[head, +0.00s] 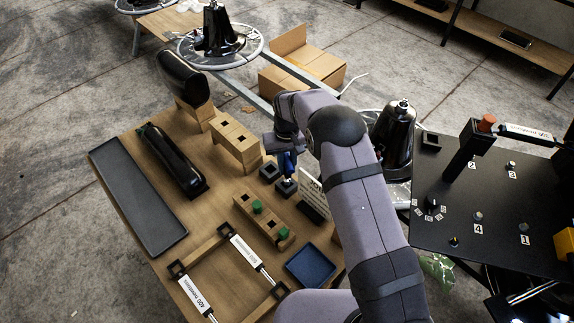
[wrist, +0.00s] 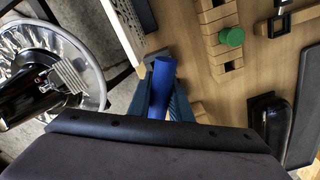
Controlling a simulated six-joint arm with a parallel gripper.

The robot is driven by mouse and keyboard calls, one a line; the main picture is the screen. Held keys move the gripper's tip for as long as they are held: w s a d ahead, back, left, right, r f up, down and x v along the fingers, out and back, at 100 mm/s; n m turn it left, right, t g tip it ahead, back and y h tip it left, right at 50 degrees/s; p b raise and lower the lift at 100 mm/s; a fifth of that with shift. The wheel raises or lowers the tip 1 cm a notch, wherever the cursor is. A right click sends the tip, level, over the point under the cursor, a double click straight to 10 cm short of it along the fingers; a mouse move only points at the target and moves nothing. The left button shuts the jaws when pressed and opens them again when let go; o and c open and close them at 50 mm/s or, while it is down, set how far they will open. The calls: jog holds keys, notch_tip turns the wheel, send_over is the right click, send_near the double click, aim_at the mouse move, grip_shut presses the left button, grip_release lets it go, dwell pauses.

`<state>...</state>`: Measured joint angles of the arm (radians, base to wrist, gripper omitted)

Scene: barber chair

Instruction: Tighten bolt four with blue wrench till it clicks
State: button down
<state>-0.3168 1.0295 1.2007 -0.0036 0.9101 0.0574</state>
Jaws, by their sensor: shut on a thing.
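The blue wrench (head: 288,166) is upright in my gripper (head: 286,152), over the wooden table. The wrist view shows its blue handle (wrist: 161,88) between the two fingers of my gripper (wrist: 163,100), which is shut on it. Its lower end is at or just above a small black square holder (head: 286,188); I cannot tell if it is inside. Bolt four (head: 478,216) stands on the black plate (head: 440,182) at the right, behind its label "4". My gripper is well to the left of the bolt.
Other bolts, a dial (head: 432,203) and a post with a red top (head: 487,123) stand on the plate. The table holds wooden blocks with green pegs (head: 257,206), a blue tray (head: 311,266) and a long dark tray (head: 135,195). A chair base (head: 394,140) stands between table and plate.

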jog(key=shift+f+b, duration=1.05)
jog(key=shift+f, duration=0.6)
dwell(0.4)
jog(key=c, duration=1.5)
grip_release()
jog(key=shift+c, duration=0.2)
jog(key=shift+f, duration=0.1)
